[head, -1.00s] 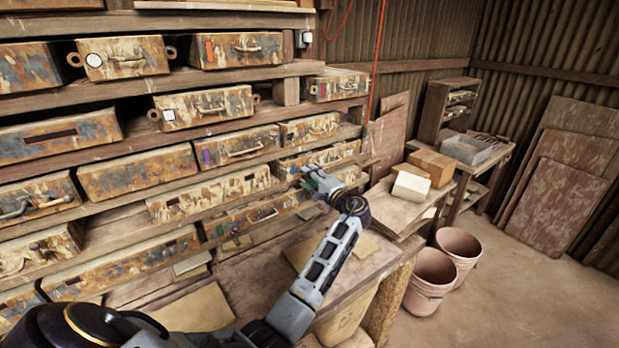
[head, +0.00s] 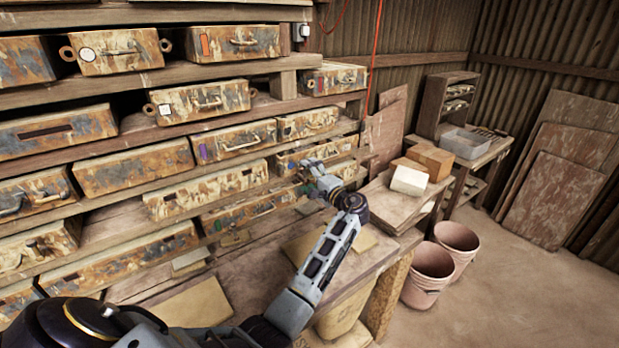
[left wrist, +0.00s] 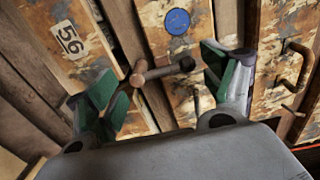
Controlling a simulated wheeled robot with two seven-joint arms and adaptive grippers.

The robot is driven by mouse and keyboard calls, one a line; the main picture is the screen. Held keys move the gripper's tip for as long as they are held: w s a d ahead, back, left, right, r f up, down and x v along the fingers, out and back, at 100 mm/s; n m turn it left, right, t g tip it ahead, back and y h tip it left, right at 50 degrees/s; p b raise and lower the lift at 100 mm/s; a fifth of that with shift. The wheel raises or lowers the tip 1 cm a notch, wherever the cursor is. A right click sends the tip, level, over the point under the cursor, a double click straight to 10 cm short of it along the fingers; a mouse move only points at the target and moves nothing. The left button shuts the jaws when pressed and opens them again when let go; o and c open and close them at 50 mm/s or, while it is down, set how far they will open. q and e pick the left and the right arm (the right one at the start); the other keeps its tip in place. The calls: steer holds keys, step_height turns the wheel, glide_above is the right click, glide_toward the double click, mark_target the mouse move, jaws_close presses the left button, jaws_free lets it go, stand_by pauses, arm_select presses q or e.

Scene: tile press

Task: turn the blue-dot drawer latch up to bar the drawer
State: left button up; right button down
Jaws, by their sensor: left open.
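In the left wrist view the blue dot (left wrist: 177,21) is on the rusty, cream-painted drawer front (left wrist: 158,40). Below the dot a dark brown latch (left wrist: 160,71) with a rounded pivot end and a short arm lies nearly level across that picture. My left gripper (left wrist: 162,88) is open, its green-padded fingers on either side of the latch; I cannot tell whether either touches it. In the head view my left gripper (head: 312,171) is at the right end of the lower drawer rows; the blue dot and latch cannot be made out there. My right gripper is not in view.
A drawer front with a "56" label (left wrist: 70,40) and a drawer handle (left wrist: 293,68) flank the latch. Shelf boards (head: 240,173) run close to my left gripper. A bench with a white block (head: 409,181) and pink buckets (head: 428,275) stand to the right.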

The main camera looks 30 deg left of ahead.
arm_select(q)
steer(key=v, duration=1.2)
steer(key=shift+d+f, duration=0.1)
steer(key=shift+f, duration=0.1)
stand_by(0.4)
